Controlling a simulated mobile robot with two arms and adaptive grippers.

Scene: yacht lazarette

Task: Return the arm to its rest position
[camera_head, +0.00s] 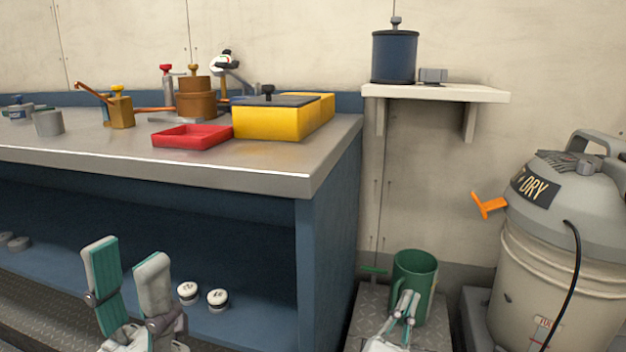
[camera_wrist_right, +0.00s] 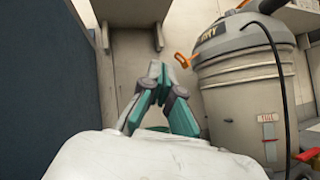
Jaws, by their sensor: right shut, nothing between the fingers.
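My left gripper (camera_head: 130,283) is at the lower left of the head view, in front of the open shelf under the workbench. Its two fingers stand apart, with nothing between them. My right gripper (camera_head: 408,301) is low at the centre right of the head view, in front of a green mug-shaped container (camera_head: 414,272). In the right wrist view its fingertips (camera_wrist_right: 155,72) meet, with nothing held. I cannot tell from the head view whether the gripper touches the green container.
The workbench (camera_head: 240,172) carries a red tray (camera_head: 190,137), a yellow box (camera_head: 272,122) and tools. A wall shelf (camera_head: 440,93) holds a blue canister (camera_head: 394,56). A large vacuum (camera_head: 560,270) stands on the right, with an orange part (camera_head: 488,206). Two white round caps (camera_head: 218,299) lie on the lower shelf.

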